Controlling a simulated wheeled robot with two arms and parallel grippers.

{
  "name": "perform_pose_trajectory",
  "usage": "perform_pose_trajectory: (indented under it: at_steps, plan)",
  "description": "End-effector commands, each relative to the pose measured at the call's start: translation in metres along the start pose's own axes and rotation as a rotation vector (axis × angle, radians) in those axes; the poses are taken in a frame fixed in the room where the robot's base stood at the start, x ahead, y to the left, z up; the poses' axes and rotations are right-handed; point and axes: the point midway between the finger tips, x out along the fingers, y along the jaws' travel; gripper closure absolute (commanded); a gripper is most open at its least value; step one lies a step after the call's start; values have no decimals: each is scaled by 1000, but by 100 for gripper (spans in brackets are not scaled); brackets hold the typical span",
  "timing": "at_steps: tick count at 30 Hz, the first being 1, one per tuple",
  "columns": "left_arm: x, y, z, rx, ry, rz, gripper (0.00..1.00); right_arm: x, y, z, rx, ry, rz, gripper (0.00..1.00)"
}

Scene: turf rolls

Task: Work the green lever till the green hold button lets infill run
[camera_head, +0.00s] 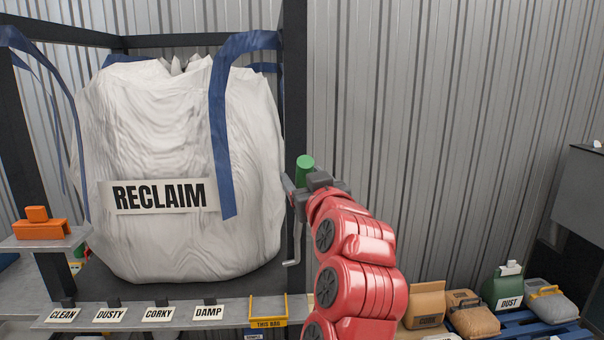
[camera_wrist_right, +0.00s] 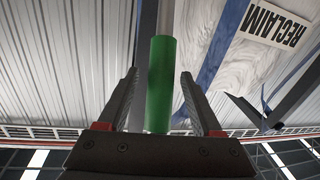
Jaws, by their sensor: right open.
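The green lever grip (camera_head: 305,165) stands upright beside the right edge of the large white bag. In the head view my right gripper (camera_head: 302,187) is at it, partly hidden by my own red arm. In the right wrist view the green grip (camera_wrist_right: 159,85) lies between the two fingers of my open right gripper (camera_wrist_right: 159,76), with a gap visible on each side. The lever's base is hidden from me. I cannot make out a green hold button in either view. My left gripper is not in view.
The white bag labelled RECLAIM (camera_head: 180,230) hangs in a dark frame (camera_head: 294,60). A shelf below carries labels CLEAN, DUSTY, CORKY and DAMP (camera_head: 208,313) and a yellow holder (camera_head: 268,322). Several bags, one labelled DUST (camera_head: 505,288), stand at lower right. An orange block (camera_head: 40,230) is left.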

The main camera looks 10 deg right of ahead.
Motion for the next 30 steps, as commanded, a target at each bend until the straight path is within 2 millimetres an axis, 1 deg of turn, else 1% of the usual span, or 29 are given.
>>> perform_pose_trajectory:
  at_steps: [3, 4, 8, 9, 11, 12, 14, 15, 30]
  plan:
    - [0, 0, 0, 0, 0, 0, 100, 0, 0, 0, 0, 0, 0, 33]
    - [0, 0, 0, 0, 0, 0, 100, 0, 0, 0, 0, 0, 0, 37]
    - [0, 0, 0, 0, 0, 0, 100, 0, 0, 0, 0, -1, 0, 60]
    - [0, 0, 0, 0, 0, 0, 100, 0, 0, 0, 0, -1, 0, 67]
    - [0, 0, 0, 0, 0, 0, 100, 0, 0, 0, 0, -1, 0, 78]
    - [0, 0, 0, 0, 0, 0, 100, 0, 0, 0, 0, -1, 0, 85]
    - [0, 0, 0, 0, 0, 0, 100, 0, 0, 0, 0, -1, 0, 96]
    - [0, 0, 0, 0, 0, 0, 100, 0, 0, 0, 0, -1, 0, 100]
    - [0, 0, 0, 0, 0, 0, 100, 0, 0, 1, 0, -2, 0, 100]
